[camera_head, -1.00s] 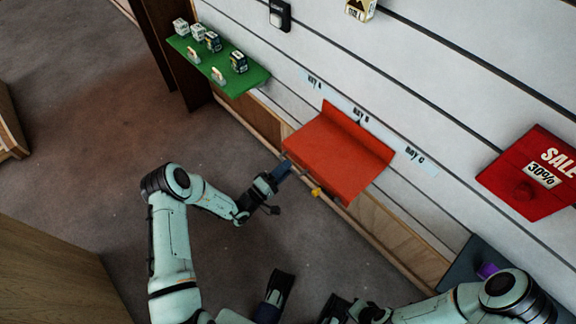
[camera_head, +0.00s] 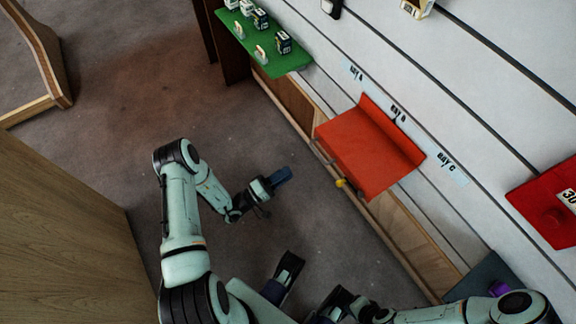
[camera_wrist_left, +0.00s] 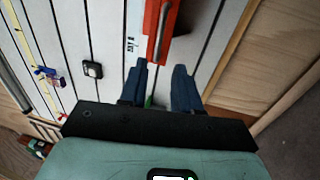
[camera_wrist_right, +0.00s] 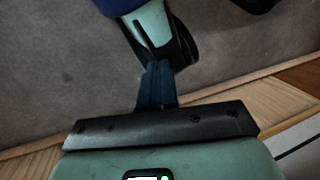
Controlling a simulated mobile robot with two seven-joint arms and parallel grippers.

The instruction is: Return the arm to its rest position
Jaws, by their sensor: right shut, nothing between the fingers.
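My left arm comes in from the left in the head view, bent at the elbow. Its gripper (camera_head: 284,175) hangs over the floor, left of and apart from the red shelf (camera_head: 368,150). In the left wrist view, the two blue fingers (camera_wrist_left: 160,82) stand apart, with no held object visible between them. My right arm lies low at the bottom right of the head view, and its gripper is hard to make out there. In the right wrist view, the right gripper (camera_wrist_right: 157,75) has its fingers together and empty, with part of my own body just beyond.
A green shelf (camera_head: 290,64) holds several small boxes at the upper wall. A small yellow piece (camera_head: 342,183) is at the red shelf's front edge. A dark shelf (camera_head: 470,282) with a purple item (camera_head: 500,288) is near my right arm. A wooden cabinet (camera_head: 60,230) stands left; open floor lies between.

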